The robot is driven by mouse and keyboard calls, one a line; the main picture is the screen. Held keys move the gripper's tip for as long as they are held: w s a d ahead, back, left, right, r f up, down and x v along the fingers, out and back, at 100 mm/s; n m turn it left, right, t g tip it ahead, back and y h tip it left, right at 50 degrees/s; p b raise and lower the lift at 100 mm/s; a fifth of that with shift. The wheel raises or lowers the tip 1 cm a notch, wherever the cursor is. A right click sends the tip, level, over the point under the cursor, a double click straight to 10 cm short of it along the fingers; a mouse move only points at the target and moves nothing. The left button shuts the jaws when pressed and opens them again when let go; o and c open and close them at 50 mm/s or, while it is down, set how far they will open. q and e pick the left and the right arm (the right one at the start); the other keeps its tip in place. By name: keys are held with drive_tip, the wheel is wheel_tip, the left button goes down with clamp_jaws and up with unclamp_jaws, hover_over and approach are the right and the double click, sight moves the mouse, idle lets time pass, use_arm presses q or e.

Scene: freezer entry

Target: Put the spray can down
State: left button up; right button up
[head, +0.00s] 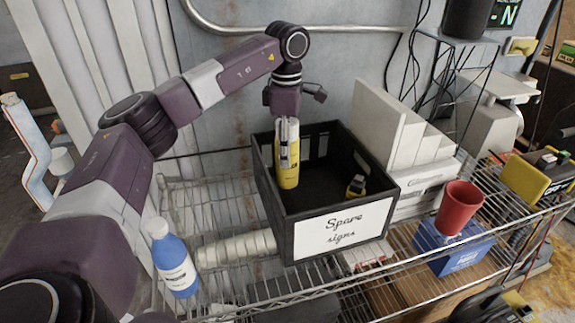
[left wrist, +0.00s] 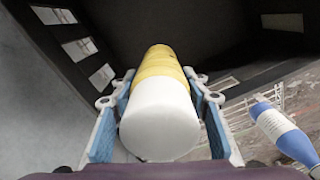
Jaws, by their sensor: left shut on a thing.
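The spray can is yellow with a white end; its yellow body (head: 287,172) shows in the head view, upright in or just over the left part of the black crate labelled "Spare signs" (head: 270,200). My left gripper (head: 287,140) comes down from above and is shut on the can. In the left wrist view the can's white end (left wrist: 158,120) faces the camera, between the two blue finger pads. I cannot tell whether the can's lower end touches the crate floor. My right gripper is not in view.
A small yellow and black item (head: 356,186) lies inside the crate at the right. A blue bottle (head: 174,262) stands left on the wire shelf. A red cup (head: 459,207) sits on a blue box (head: 455,247) at right. White boxes stand behind the crate.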

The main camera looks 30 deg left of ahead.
use_arm(q)
drive_tip(key=shift+s+f, duration=0.15)
drive_tip(key=shift+f, duration=0.45)
wheel_tip(320, 180, down, 4)
drive_tip(key=shift+f+p, duration=0.1)
drive_tip(key=shift+p, duration=0.5)
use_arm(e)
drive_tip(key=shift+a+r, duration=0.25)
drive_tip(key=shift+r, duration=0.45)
use_arm(q)
drive_tip(key=shift+f, duration=0.1)
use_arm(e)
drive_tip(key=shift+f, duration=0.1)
use_arm(q)
drive_tip(key=o, duration=1.5)
drive_tip(key=shift+c, duration=0.2)
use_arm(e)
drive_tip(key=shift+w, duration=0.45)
